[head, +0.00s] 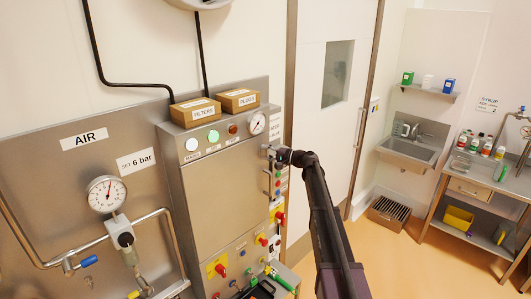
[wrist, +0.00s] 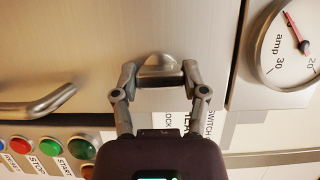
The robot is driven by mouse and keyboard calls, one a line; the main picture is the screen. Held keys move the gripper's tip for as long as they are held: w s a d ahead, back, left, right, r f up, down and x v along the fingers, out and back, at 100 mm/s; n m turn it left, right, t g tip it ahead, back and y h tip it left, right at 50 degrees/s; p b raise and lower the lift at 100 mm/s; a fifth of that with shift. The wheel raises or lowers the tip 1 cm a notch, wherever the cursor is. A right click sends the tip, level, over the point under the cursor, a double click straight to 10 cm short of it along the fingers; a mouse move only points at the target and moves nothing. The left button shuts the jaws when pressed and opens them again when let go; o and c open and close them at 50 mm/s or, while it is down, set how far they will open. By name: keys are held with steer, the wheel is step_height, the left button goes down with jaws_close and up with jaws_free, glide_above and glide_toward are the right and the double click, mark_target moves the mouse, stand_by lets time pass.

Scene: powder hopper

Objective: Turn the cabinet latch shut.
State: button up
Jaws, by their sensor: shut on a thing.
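The steel cabinet (head: 222,195) stands at the centre left in the head view, with its door closed against the front as far as I can see. The latch (wrist: 158,66) is a rounded metal knob on the cabinet face in the wrist view. My gripper (wrist: 158,80) is shut on the latch, one finger on each side of it. In the head view my gripper (head: 274,155) is at the upper right edge of the cabinet and hides the latch there. The exact turn of the latch is hard to tell.
A bar handle (wrist: 38,106) and several coloured buttons (wrist: 50,147) are close by in the wrist view, with a dial gauge (wrist: 288,45) at right. Boxes (head: 196,111) sit on the cabinet top.

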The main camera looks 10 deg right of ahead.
steer(key=shift+w, duration=0.1)
steer(key=o, duration=1.2)
steer(key=shift+c, duration=0.2)
steer(key=v, duration=1.2)
